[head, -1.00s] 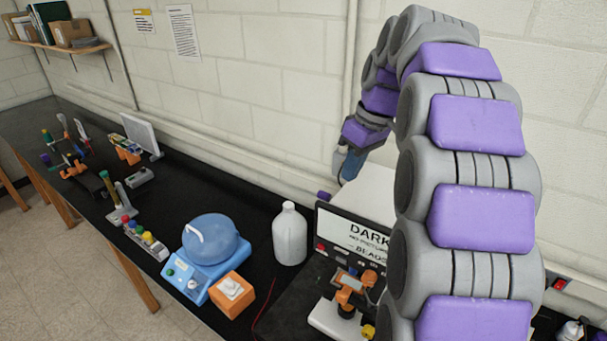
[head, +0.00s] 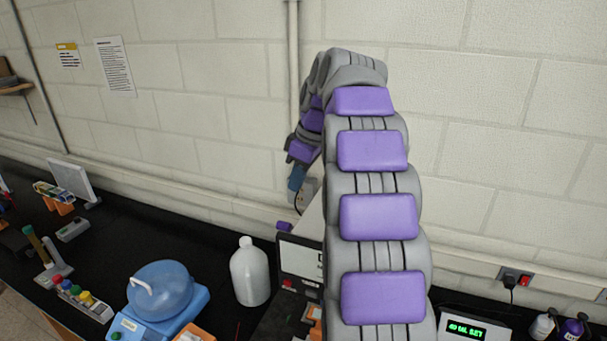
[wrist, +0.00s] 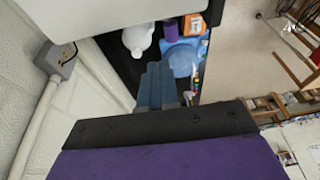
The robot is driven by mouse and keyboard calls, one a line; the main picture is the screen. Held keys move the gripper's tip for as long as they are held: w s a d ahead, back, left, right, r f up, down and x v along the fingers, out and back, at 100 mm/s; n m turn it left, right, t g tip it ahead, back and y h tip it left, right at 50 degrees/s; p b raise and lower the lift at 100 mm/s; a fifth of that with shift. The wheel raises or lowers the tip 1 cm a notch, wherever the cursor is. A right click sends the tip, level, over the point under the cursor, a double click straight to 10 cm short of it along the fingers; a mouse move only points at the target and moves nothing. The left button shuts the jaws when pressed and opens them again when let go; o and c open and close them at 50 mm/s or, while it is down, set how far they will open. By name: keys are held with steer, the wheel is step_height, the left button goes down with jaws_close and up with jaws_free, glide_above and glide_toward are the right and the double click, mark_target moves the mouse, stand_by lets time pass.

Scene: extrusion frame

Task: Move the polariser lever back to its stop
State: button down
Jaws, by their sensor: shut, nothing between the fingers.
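The polariser lever cannot be made out in either current view. My arm covers most of the bench area around the dark sign box (head: 300,257), whose front is partly hidden. My gripper (head: 296,178) is a small blue shape at the end of my curled arm, near the wall behind the sign box. In the wrist view, my gripper's blue fingers (wrist: 157,86) lie together, shut and empty. They point towards the black bench, with the white bottle and blue dome beyond them. No contact with anything shows.
A white bottle (head: 250,272) stands left of the sign box, and a blue domed device (head: 160,292) stands further left. A wall socket (wrist: 56,60) with conduit is close in the wrist view. A green-lit display (head: 467,330) is at the lower right.

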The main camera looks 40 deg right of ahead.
glide_above(280, 227)
step_height(280, 227, down, 4)
steer(key=shift+t+h, duration=0.3)
steer(key=shift+h, duration=0.1)
steer(key=f, duration=0.1)
steer(key=d+f+b, duration=0.1)
steer(key=f, duration=0.1)
steer(key=d+f, duration=0.1)
steer(key=f, duration=0.1)
steer(key=shift+s+b, duration=0.3)
steer(key=shift+b, duration=0.1)
steer(key=shift+s+d+f+b, duration=0.1)
steer(key=shift+d+f+b, duration=0.15)
steer(key=shift+b, duration=0.25)
steer(key=shift+s+f+t+h+b, duration=0.15)
steer(key=shift+t+h+b, duration=0.2)
steer(key=shift+b, duration=0.25)
steer(key=shift+t+h, duration=0.25)
steer(key=shift+h, duration=0.5)
steer(key=a+b, duration=0.1)
steer(key=a, duration=0.2)
steer(key=a+b, duration=0.1)
steer(key=shift+s+a+f+b, duration=0.15)
steer(key=shift+s+a+b, duration=0.15)
steer(key=shift+s, duration=0.1)
steer(key=shift+d+f+n, duration=0.25)
steer(key=shift+d+n, duration=0.05)
steer(key=shift+d, duration=0.1)
steer(key=shift+d+r, duration=0.1)
steer(key=shift+d, duration=0.1)
